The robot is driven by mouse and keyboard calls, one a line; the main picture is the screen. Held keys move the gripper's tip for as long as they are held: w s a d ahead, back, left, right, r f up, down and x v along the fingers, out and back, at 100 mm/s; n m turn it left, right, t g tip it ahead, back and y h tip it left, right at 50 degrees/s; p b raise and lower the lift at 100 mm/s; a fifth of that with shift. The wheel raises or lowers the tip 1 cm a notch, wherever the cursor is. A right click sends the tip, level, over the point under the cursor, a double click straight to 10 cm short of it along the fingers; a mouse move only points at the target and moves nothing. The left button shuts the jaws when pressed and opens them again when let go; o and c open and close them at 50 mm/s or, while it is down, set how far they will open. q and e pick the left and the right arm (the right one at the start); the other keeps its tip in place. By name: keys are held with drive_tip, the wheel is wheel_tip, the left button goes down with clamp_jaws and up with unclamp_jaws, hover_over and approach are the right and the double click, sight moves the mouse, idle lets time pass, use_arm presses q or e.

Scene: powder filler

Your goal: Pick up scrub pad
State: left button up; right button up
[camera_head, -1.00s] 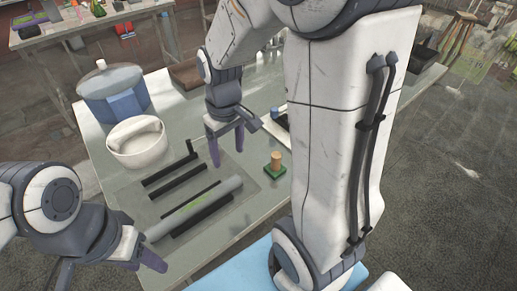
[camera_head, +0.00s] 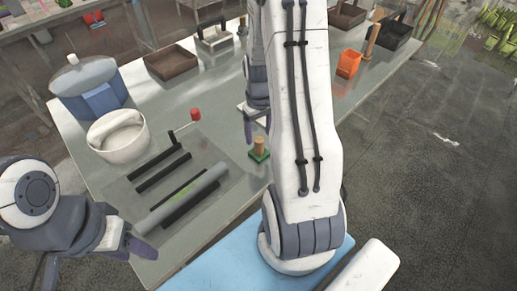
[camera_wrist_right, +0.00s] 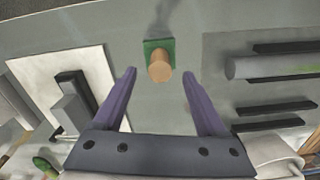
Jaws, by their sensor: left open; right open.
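The scrub pad is a small green square (camera_head: 259,156) with an upright wooden knob, standing on the grey table. In the right wrist view the scrub pad (camera_wrist_right: 152,44) lies just ahead of my fingertips, in line with the gap between them. My right gripper (camera_head: 257,130) is open and empty, just behind the pad in the head view; my arm partly hides it. It also shows open in the right wrist view (camera_wrist_right: 158,76). My left gripper (camera_head: 137,247) is open and empty near the table's front left edge.
Black bars and a grey tube (camera_head: 190,193) lie on a mat left of the pad. An orange container (camera_head: 349,63) stands at the right.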

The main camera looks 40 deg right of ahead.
sight(259, 139)
drive_tip(key=shift+f+p, duration=0.35)
drive_tip(key=shift+f, duration=1.5)
clamp_jaws()
drive_tip(key=shift+r, duration=0.1)
drive_tip(key=shift+r, duration=0.6)
drive_tip(key=r, duration=0.1)
drive_tip(key=r+b, duration=0.1)
drive_tip(key=r, duration=0.1)
drive_tip(key=shift+s+d, duration=0.1)
drive_tip(key=shift+s, duration=0.1)
drive_tip(key=s+d+r+b, duration=0.1)
drive_tip(key=s+r+b, duration=0.1)
drive_tip(key=s+r, duration=0.4)
drive_tip(key=s, duration=0.5)
drive_tip(key=shift+s+d+r, duration=0.15)
drive_tip(key=shift+d+r, duration=0.15)
